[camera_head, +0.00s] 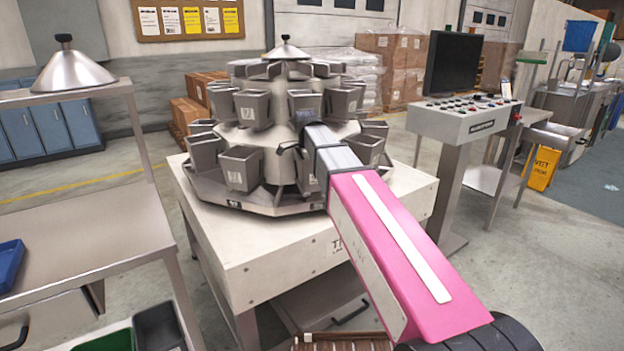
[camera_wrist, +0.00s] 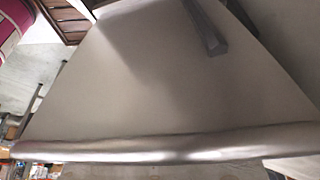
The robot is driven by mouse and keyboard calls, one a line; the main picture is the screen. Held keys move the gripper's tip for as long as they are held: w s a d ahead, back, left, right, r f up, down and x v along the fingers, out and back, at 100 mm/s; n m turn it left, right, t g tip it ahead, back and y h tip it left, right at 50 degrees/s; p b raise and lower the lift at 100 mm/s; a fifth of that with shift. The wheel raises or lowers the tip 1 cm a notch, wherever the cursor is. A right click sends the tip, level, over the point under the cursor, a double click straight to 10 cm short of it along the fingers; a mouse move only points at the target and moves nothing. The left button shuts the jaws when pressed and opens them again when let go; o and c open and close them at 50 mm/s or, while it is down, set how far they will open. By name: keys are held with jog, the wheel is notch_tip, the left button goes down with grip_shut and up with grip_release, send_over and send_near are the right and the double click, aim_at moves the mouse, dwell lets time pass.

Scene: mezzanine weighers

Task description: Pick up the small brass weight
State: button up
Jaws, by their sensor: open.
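I cannot make out a small brass weight in either view. My gripper (camera_head: 297,134) is at the far end of my pink and grey arm, in front of the grey buckets of the multihead weigher (camera_head: 236,168) in the head view. Its jaws are open, and I see nothing between them. My arm hides part of the weigher's right side. The wrist view shows a broad pale surface (camera_wrist: 150,95) with a rounded metal edge, close up and blurred. A dark grey bar juts in at its top.
The weigher stands on a white-topped table (camera_head: 262,262). A steel bench (camera_head: 85,238) with a blue tray (camera_head: 10,265) is at left. A control console (camera_head: 465,122) with a dark monitor (camera_head: 455,63) is at right. A yellow wet-floor sign (camera_head: 541,168) stands beyond it.

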jog(key=shift+f, duration=0.1)
grip_shut()
